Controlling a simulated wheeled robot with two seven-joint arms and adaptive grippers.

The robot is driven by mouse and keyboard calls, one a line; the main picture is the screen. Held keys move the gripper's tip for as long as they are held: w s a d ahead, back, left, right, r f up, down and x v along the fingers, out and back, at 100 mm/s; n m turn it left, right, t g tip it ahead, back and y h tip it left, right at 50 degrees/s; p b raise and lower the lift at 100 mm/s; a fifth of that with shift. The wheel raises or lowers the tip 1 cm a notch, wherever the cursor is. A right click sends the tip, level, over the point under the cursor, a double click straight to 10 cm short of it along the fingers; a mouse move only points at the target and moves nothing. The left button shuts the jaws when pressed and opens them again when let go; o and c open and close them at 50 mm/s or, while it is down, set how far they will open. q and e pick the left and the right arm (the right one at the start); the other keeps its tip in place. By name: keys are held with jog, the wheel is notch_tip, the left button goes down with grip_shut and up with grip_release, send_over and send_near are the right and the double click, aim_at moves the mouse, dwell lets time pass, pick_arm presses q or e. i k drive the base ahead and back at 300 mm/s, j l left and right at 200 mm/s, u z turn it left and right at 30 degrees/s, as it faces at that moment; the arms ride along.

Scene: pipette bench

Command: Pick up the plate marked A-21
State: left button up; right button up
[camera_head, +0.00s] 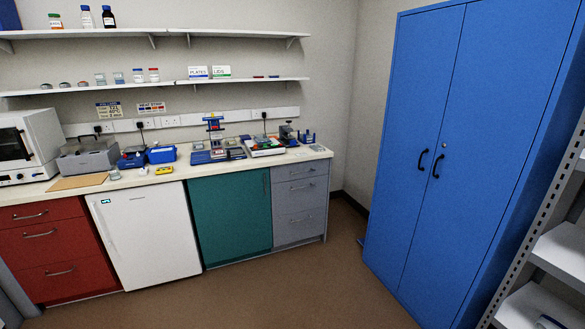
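I cannot pick out a plate marked A-21; any small markings on the bench are too small to read. The likely area is the cream bench top (318,153), some distance ahead of me, where several small devices stand. A white box labelled PLATES (199,72) and a white and green box labelled LIDS (221,72) stand on the lower wall shelf (120,88). Neither of my grippers shows in the head view.
A tall blue cabinet (413,130) with closed doors stands right, beside a metal rack (560,250). Below the bench are red drawers (40,250), a white fridge (150,245), a green cupboard (230,220) and grey drawers (300,210). The brown floor (300,290) ahead is clear.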

aim_at(317, 147)
jog(key=i, duration=3.9)
